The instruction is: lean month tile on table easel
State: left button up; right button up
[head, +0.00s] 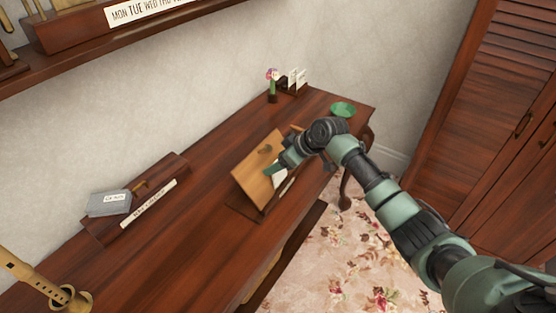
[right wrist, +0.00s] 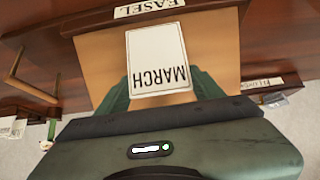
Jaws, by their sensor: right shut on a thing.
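The table easel (head: 258,178) is a tan wooden board leaning back over a dark base on the dark wooden table (head: 170,250). In the right wrist view the easel (right wrist: 95,58) has a strip reading EASEL at the picture's top. The white month tile (right wrist: 157,52) reads MARCH, upside down in that view, and lies over the easel board. It shows partly in the head view (head: 279,178). My right gripper (head: 284,168) is shut on the tile's edge, its green fingers (right wrist: 160,93) at both sides. Whether the tile touches the board is unclear. My left gripper is out of view.
A flower vase (head: 272,88), white cards (head: 297,80) and a green bowl (head: 343,109) stand at the table's far end. A grey labelled item (head: 108,204) rests on a wooden rack at left. A louvred cabinet (head: 510,120) is right.

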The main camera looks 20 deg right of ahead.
jog(key=shift+s+f, duration=0.1)
jog(key=shift+f, duration=0.2)
jog(key=o, duration=1.4)
jog(key=shift+c, duration=0.2)
jog(key=shift+o, duration=0.3)
jog(key=b+v, duration=0.1)
jog(key=v, duration=0.6)
jog(key=shift+r, duration=0.3)
jog(key=shift+d, duration=0.1)
